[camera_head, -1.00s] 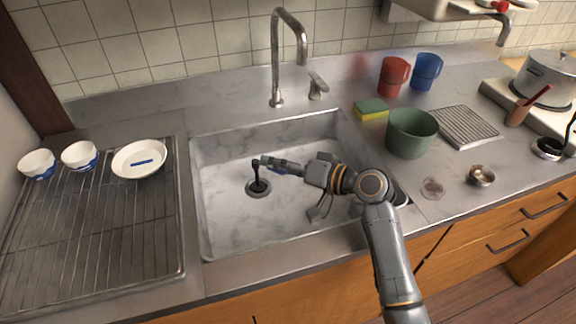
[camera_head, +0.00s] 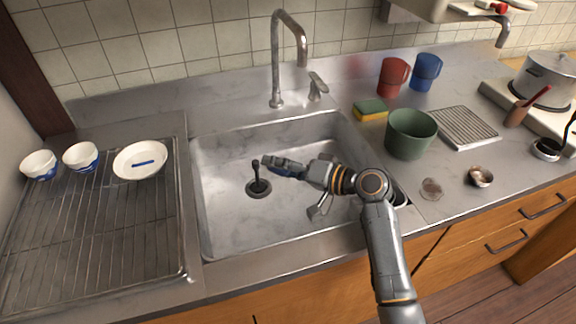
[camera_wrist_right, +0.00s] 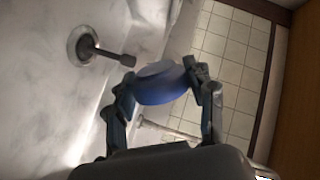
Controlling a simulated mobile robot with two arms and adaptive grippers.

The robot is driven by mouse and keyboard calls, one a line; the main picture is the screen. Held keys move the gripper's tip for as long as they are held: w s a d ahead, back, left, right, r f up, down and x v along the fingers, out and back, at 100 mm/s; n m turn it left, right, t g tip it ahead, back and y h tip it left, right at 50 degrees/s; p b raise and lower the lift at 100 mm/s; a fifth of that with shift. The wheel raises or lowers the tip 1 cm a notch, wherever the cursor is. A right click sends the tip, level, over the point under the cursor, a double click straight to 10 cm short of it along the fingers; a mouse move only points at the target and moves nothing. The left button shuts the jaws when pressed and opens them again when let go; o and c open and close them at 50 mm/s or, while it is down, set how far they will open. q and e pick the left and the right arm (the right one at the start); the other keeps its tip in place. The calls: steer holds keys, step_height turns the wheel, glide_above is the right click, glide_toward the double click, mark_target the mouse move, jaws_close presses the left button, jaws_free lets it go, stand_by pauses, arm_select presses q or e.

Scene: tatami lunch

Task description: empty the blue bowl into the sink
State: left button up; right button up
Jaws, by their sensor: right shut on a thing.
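My right gripper (camera_head: 290,168) is over the sink (camera_head: 225,222), just right of the drain. In the right wrist view, its two fingers (camera_wrist_right: 160,82) are shut on opposite sides of the blue bowl (camera_wrist_right: 162,90). The bowl is small, blue outside and paler at the rim. It is tilted. My left gripper is not in view.
A dark upright stopper (camera_head: 256,178) stands in the drain beside the gripper. The faucet (camera_head: 290,50) rises behind the sink. A wire rack (camera_head: 95,230) with two cups and a plate is at left. A green pot (camera_head: 410,135) and a sponge (camera_head: 370,109) stand at right.

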steer(key=shift+w+d+r+m+g+y+p, duration=0.1)
steer(key=shift+w+r+m+g+y+p, duration=0.1)
steer(key=shift+m+p, duration=0.35)
steer(key=shift+w+d+r+m+g+y+p, duration=0.1)
steer(key=shift+m+g+p, duration=0.1)
steer(key=shift+m+p, duration=0.35)
stand_by(0.7)
steer(key=shift+w+d+m, duration=0.3)
steer(key=shift+w+m, duration=0.25)
steer(key=shift+m, duration=0.15)
stand_by(0.7)
steer(key=shift+w+d+r+m+g+y+p, duration=0.15)
steer(key=shift+w+m+g+y+p, duration=0.1)
steer(key=shift+m+p, duration=0.45)
steer(key=shift+w+d+m+g+y+p, duration=0.15)
steer(key=shift+m+y+p, duration=0.1)
steer(key=shift+m+p, duration=0.4)
stand_by(1.1)
steer(key=shift+w+d+m+y+p, duration=0.15)
steer(key=shift+m+p, duration=0.15)
steer(key=shift+m, duration=0.4)
steer(key=shift+w+m+y+p, duration=0.15)
steer(key=shift+m+p, duration=0.1)
steer(key=shift+m, duration=0.4)
stand_by(1.0)
